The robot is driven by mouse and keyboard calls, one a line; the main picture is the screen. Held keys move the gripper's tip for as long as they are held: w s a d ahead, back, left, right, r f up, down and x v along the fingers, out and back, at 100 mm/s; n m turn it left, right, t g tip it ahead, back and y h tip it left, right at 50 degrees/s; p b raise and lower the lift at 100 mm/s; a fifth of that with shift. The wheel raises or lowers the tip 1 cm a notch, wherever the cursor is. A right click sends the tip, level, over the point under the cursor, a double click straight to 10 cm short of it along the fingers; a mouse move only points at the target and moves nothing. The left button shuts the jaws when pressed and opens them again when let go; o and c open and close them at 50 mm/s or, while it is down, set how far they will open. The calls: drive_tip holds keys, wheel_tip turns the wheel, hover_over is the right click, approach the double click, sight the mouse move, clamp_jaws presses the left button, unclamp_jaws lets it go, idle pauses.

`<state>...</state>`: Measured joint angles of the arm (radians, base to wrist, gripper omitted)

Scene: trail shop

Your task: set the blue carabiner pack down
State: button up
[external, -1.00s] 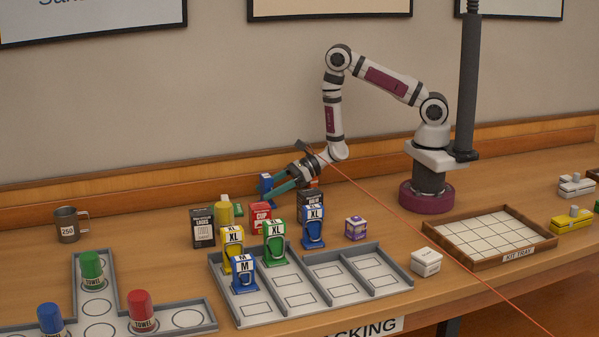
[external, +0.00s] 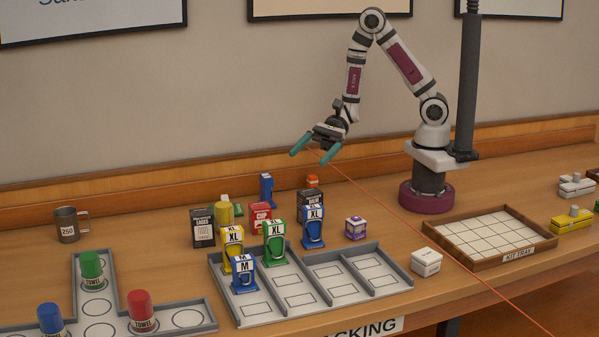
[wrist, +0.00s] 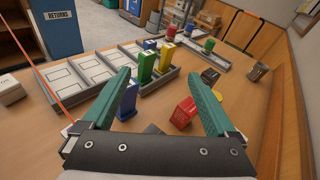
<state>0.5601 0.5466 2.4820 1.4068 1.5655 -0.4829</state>
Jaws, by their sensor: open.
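A blue pack (external: 266,190) stands upright at the back of the table, near the wall ledge; its label face is turned away or too small to read. My gripper (external: 316,149) is open and empty, above and to the right of it, clear of the table. Its teal fingers are wide apart in the wrist view (wrist: 160,98). Another blue pack marked XL (external: 313,229) stands behind the grey divided tray (external: 345,308); in the wrist view a blue pack (wrist: 128,99) shows beside the left finger. A blue pack marked M (external: 243,276) stands in the tray's left compartment.
Yellow (external: 232,243) and green (external: 274,243) XL packs stand at the tray. A red cup box (external: 260,217), a black laces box (external: 203,228) and a yellow cylinder (external: 223,213) crowd behind it. The kit tray (external: 455,257) is empty. The tray's two right compartments are empty.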

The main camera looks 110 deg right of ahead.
drive_tip(key=s+a+r+n+g+y, duration=0.1)
drive_tip(key=s+a+r+n+g, duration=0.2)
drive_tip(key=s+a+n+g, duration=0.4)
drive_tip(key=s+a+r+n+g, duration=0.2)
drive_tip(key=s+a+n+g, duration=0.4)
drive_tip(key=s, duration=0.4)
drive_tip(key=s+d+n+h, duration=0.7)
drive_tip(key=d+n+h, duration=0.1)
drive_tip(key=d, duration=0.2)
drive_tip(key=shift+s+d+f+t+h, duration=0.35)
drive_tip(key=shift+f+t+h, duration=0.05)
drive_tip(key=shift+o, duration=0.6)
drive_tip(key=shift+w+r, duration=0.1)
drive_tip(key=w+r+h, duration=0.4)
drive_tip(key=w+h, duration=0.1)
drive_tip(key=w, duration=1)
drive_tip(key=w+a+f+m+t+h, duration=0.1)
drive_tip(key=w+a+h, duration=0.45)
drive_tip(key=w, duration=0.85)
drive_tip(key=w+a+f+m+t+h, duration=0.1)
drive_tip(key=w+a+f+m+t, duration=0.2)
drive_tip(key=a, duration=0.7)
drive_tip(key=w+a+f+m+t+h, duration=0.1)
drive_tip(key=w+a+f+t, duration=0.2)
drive_tip(key=a+f+t, duration=0.5)
drive_tip(key=w+d+f+g, duration=0.1)
drive_tip(key=w+d+g, duration=0.2)
drive_tip(key=w+d, duration=0.2)
drive_tip(key=shift+w+d, duration=0.25)
drive_tip(key=shift+w, duration=0.05)
